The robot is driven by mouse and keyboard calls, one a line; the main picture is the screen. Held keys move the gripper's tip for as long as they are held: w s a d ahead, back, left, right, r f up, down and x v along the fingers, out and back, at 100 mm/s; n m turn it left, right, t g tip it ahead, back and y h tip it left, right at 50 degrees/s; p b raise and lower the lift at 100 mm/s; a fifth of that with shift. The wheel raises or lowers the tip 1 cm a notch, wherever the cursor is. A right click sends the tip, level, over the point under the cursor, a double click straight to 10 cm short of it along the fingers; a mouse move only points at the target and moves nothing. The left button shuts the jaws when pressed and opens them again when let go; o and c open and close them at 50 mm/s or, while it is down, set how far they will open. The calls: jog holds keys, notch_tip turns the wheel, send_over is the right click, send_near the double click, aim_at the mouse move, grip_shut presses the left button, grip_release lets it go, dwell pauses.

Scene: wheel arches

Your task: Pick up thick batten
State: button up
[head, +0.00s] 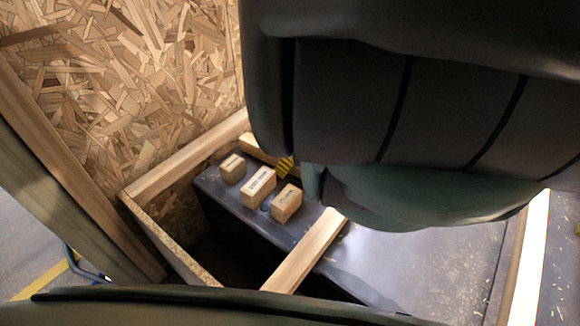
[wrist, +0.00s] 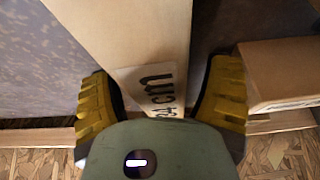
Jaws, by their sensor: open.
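A pale wooden batten (wrist: 130,35) with a printed label ending in "cm" runs up between the two yellow fingers of my gripper (wrist: 165,105) in the wrist view. The gripper is open, one finger on each side of it; I cannot tell whether they touch it. In the head view, several wooden pieces lie on a dark surface: a small block (head: 232,168), a larger labelled block (head: 258,187), and another labelled block (head: 287,203). One yellow finger of my gripper (head: 286,167) shows just behind them. My arm hides the rest. Which piece is between the fingers is unclear there.
Another wooden block (wrist: 283,75) lies close to the right finger in the wrist view. A wooden frame rail (head: 190,155) and a crossbar (head: 305,250) border the dark panel (head: 410,265). A chipboard wall (head: 130,90) stands at the left.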

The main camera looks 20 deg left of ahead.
grip_shut()
dwell(0.8)
